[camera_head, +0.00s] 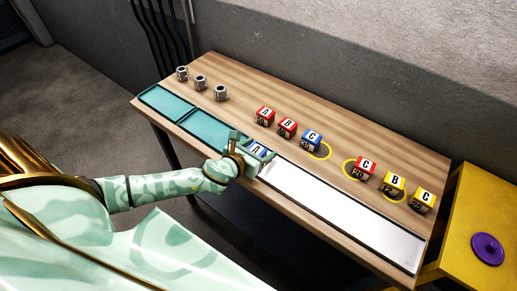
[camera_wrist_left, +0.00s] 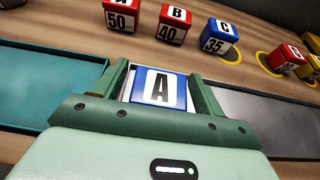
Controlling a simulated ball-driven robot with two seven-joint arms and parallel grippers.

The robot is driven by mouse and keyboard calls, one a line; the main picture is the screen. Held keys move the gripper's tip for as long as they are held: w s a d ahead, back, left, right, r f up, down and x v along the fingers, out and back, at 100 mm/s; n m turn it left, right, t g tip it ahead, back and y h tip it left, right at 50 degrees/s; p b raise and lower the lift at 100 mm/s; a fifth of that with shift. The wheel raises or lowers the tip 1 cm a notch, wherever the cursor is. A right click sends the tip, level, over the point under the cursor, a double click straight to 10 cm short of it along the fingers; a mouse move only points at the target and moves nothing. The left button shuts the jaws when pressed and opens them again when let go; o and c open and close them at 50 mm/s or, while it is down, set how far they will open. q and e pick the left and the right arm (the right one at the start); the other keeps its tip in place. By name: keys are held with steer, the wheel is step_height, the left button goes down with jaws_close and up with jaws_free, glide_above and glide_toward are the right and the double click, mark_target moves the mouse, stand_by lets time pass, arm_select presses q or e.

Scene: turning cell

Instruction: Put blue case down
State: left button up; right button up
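The blue case (camera_head: 258,150) has a white label with the letter A. It sits between the fingers of my left gripper (camera_head: 250,148), near the border of the teal tray (camera_head: 207,130) and the white tray (camera_head: 340,215). In the left wrist view the blue case (camera_wrist_left: 160,88) fills the space between the green fingers of the left gripper (camera_wrist_left: 160,84), which look closed on its two sides. I cannot tell whether its underside touches a surface. My right gripper is not in view.
Behind the trays stand a red case A (camera_head: 265,115), red case B (camera_head: 287,127) and blue case C (camera_head: 312,139). Farther right are red C (camera_head: 361,168), yellow B (camera_head: 392,184) and yellow C (camera_head: 422,200). Several metal parts (camera_head: 200,83) stand at left. The white tray looks empty.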

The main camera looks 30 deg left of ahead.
arm_select(q)
steer(key=shift+r, duration=0.25)
steer(key=d+p+v, duration=0.1)
steer(key=p+v, duration=0.1)
steer(key=v, duration=1)
steer(key=shift+a, duration=0.45)
